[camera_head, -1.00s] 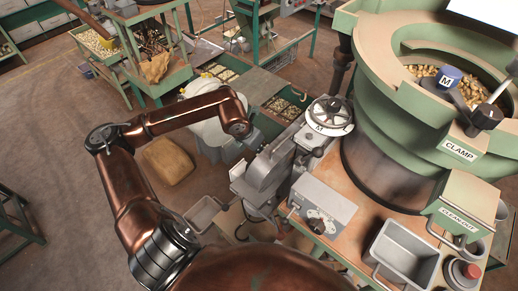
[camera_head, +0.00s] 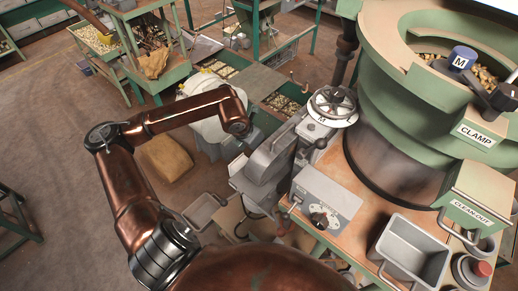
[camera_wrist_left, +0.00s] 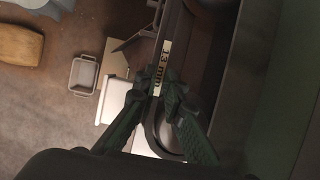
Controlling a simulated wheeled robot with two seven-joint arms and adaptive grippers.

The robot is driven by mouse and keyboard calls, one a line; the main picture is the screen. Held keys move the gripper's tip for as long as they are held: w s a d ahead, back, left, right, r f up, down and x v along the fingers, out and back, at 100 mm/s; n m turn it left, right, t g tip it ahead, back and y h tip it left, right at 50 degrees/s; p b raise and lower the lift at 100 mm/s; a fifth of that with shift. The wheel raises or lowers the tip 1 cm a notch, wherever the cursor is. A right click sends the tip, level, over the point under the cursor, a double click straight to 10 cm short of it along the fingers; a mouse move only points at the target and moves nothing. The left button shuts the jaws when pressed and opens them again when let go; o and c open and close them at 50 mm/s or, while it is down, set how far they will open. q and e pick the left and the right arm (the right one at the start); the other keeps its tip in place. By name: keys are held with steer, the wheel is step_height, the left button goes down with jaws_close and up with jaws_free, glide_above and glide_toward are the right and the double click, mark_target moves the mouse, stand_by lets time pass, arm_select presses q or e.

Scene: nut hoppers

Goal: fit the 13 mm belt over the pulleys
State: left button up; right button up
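The belt (camera_wrist_left: 150,129) shows in the left wrist view as a dark curved band between my left gripper's fingers. A pale strip marked "13 mm" (camera_wrist_left: 162,68) stands at the fingertips. My left gripper (camera_wrist_left: 164,86) has its two ribbed fingers drawn together at the strip's lower end, and seems shut on the belt. In the head view my left arm reaches to the grey machine housing (camera_head: 270,163); the gripper itself is mostly hidden there. I cannot make out the pulleys clearly in either view. My right gripper is not in view.
A spoked handwheel (camera_head: 333,104) stands at the housing's right. A grey control box (camera_head: 325,196), an empty metal bin (camera_head: 414,247) and the large green hopper (camera_head: 400,110) crowd the right. A grey tray (camera_wrist_left: 83,74) and a tan sack (camera_wrist_left: 19,45) lie on open floor.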

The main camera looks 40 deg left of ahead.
arm_select(q)
steer(key=o, duration=0.4)
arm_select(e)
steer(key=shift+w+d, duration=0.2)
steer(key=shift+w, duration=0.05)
arm_select(q)
steer(key=v, duration=1.2)
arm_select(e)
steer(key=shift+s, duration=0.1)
